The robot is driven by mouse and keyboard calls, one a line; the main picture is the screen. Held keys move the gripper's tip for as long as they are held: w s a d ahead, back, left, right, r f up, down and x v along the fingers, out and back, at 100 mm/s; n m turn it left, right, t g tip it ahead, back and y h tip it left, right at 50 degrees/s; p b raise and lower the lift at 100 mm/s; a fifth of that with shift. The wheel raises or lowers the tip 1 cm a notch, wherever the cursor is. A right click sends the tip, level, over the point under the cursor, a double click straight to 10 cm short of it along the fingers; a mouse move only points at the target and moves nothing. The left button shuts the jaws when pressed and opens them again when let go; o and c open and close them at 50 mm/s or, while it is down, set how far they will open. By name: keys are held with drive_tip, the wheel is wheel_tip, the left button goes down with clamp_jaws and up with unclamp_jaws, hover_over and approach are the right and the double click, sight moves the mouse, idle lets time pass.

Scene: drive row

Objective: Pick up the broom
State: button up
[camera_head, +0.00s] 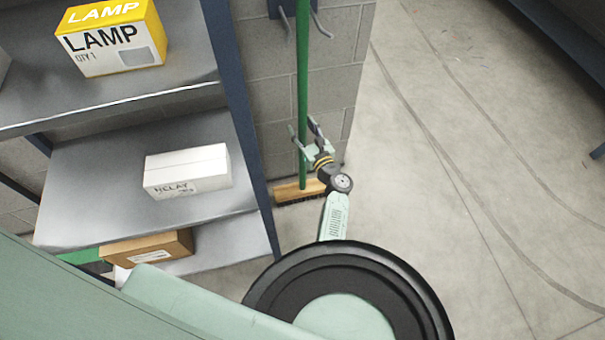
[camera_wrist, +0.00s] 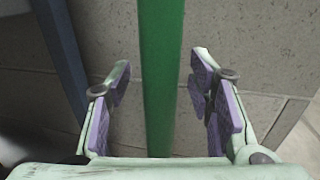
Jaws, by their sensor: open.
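The broom has a green handle (camera_head: 303,80) that stands upright against a grey block wall. Its wooden head with dark bristles (camera_head: 290,191) rests at the floor by the wall's foot. The handle's upper part passes by a wall hook. My gripper (camera_head: 303,128) is open at the lower part of the handle. In the wrist view the green handle (camera_wrist: 161,70) runs between the two purple-padded fingers of my gripper (camera_wrist: 165,85), with a gap visible on each side. I cannot tell how deep the handle lies between the fingers.
A metal shelf (camera_head: 70,205) stands left of the broom, with its blue post (camera_head: 238,100) close by. It holds a yellow lamp box (camera_head: 110,38), a white relay box (camera_head: 187,171) and a brown box (camera_head: 146,247). A hook (camera_head: 320,22) is on the wall. The floor (camera_head: 470,150) at right is clear.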

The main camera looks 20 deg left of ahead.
clamp_jaws()
idle(0.6)
idle(0.4)
drive_tip(key=shift+r, duration=0.15)
